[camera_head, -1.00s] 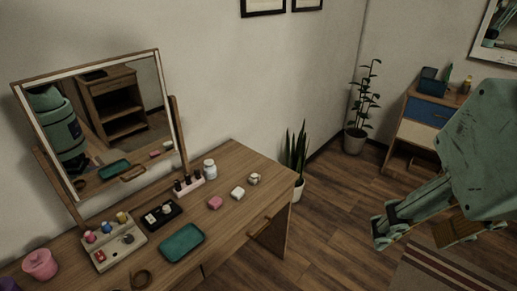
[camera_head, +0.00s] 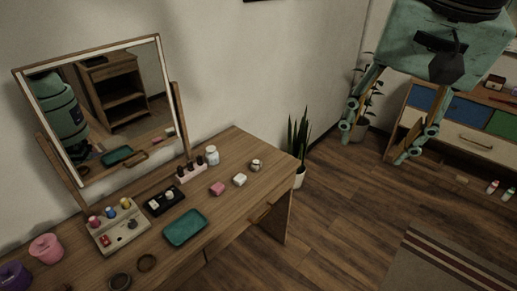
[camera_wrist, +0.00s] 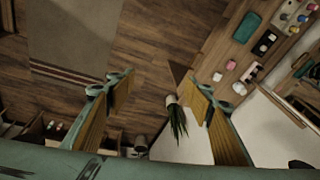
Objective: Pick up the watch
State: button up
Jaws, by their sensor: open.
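My gripper (camera_head: 377,140) hangs in the air at the upper right of the head view, fingers pointing down and wide apart. It is empty and well right of the wooden dressing table (camera_head: 225,225). In the wrist view my gripper (camera_wrist: 160,84) has floor between its fingers. The watch is too small to make out surely. A small pale, brownish item (camera_head: 257,165) near the table's right end may be it.
The table holds a mirror (camera_head: 160,90), green tray (camera_head: 185,228), black tray (camera_head: 165,200), pink block (camera_head: 217,188), white block (camera_head: 239,180) and white jar (camera_head: 212,155). A potted plant (camera_head: 299,145) stands at its right end. A drawer cabinet (camera_head: 470,137) stands behind my gripper. Open floor lies between.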

jog(key=w+a+f+m+g, duration=0.1)
jog(key=w+a+f+m, duration=0.2)
jog(key=w, duration=0.7)
jog(key=w+a+f+m+p, duration=0.15)
jog(key=w+a+m, duration=0.25)
jog(key=w, duration=0.6)
jog(key=w+a+f+m+g, duration=0.1)
jog(key=w+a+f+m, duration=0.25)
jog(key=w, duration=0.65)
jog(key=w+a+f+m, duration=0.3)
jog(key=w+f, duration=0.3)
jog(key=f, duration=0.3)
jog(key=w+a+f+m, duration=0.3)
jog(key=w+a+f, duration=0.3)
jog(key=f, duration=0.3)
jog(key=w+a+f+m+g, duration=0.1)
jog(key=w+a+f+m, duration=0.2)
jog(key=w+f, duration=0.4)
notch_tip(320, 180, down, 2)
jog(key=shift+a+f+p, duration=0.15)
jog(key=shift+a+p, duration=0.2)
jog(key=shift+a, duration=0.45)
jog(key=shift+w, duration=0.1)
jog(key=b, duration=0.1)
send_over(256, 162)
jog(key=shift+f, duration=4.3)
jog(key=shift+w+f+b, duration=0.1)
jog(key=shift+f+b, duration=0.6)
jog(key=shift+f, duration=1.9)
